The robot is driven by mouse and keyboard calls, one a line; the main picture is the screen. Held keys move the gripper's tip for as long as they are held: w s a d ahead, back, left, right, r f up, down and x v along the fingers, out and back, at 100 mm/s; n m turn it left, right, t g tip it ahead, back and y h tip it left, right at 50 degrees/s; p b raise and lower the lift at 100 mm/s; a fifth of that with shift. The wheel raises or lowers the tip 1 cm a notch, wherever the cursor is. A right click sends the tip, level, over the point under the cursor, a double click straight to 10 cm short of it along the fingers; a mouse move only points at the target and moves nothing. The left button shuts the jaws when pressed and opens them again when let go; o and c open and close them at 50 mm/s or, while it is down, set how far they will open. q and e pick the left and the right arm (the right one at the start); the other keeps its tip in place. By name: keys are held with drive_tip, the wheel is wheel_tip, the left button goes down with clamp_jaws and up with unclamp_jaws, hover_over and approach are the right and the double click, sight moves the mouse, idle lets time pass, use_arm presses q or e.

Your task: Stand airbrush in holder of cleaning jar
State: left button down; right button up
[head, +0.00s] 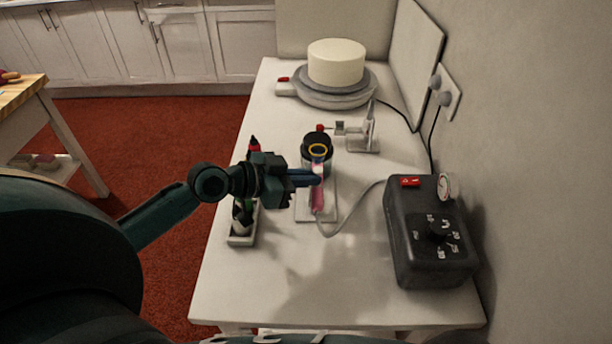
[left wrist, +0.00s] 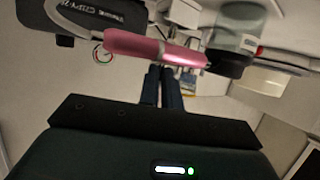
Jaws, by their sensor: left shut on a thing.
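The pink airbrush (head: 317,199) is held by my left gripper (head: 318,178), which is shut on it. In the left wrist view the airbrush (left wrist: 150,47) lies across the closed fingers (left wrist: 162,78). A grey hose (head: 345,222) runs from its rear end towards the black compressor. My right gripper is not in view.
The black compressor (head: 430,235) with dial and gauge stands at right by the wall. A white cake on a turntable (head: 350,92) is at the back. A tray (head: 242,238) lies left. The table's front is clear.

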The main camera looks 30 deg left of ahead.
use_arm(q)
drive_tip(key=shift+f, duration=0.25)
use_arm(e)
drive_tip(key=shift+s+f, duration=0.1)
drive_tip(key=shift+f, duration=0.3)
use_arm(q)
drive_tip(key=c, duration=1.5)
unclamp_jaws()
drive_tip(key=b+v, duration=0.2)
drive_tip(key=v, duration=1.1)
drive_tip(key=shift+s+a+b, duration=0.1)
drive_tip(key=shift+b, duration=0.25)
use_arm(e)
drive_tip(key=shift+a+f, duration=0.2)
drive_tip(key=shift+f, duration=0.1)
